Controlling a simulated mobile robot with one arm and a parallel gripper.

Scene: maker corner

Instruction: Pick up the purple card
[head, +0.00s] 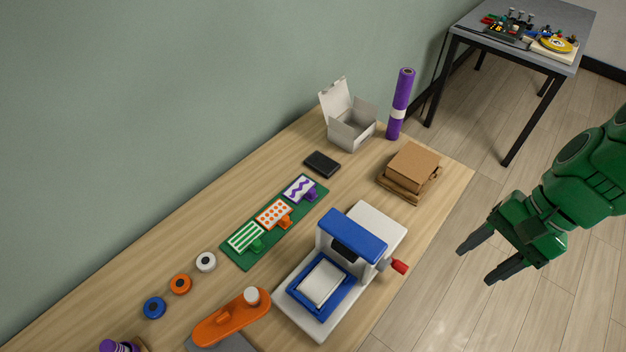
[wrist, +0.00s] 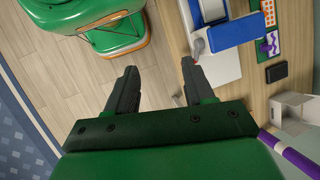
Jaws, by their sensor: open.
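The purple card (head: 299,188) is white with purple wavy lines. It stands in a purple holder at the far end of a green mat (head: 285,233) on the wooden table. An orange-dotted card (head: 273,213) and a green-striped card (head: 245,237) stand in line with it on the mat. In the wrist view the purple card (wrist: 271,47) shows small near the right edge. My gripper (head: 476,265) is open and empty. It is over the floor, off the table's right side and well apart from the card. Its two fingers (wrist: 158,68) also show in the wrist view.
A white and blue press (head: 375,225) with a red-knobbed handle stands between my gripper and the cards. A black block (head: 322,163), an open white box (head: 352,130), a purple roll (head: 402,100) and brown cardboard (head: 412,165) are farther back. An orange tool (head: 225,320) lies in front.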

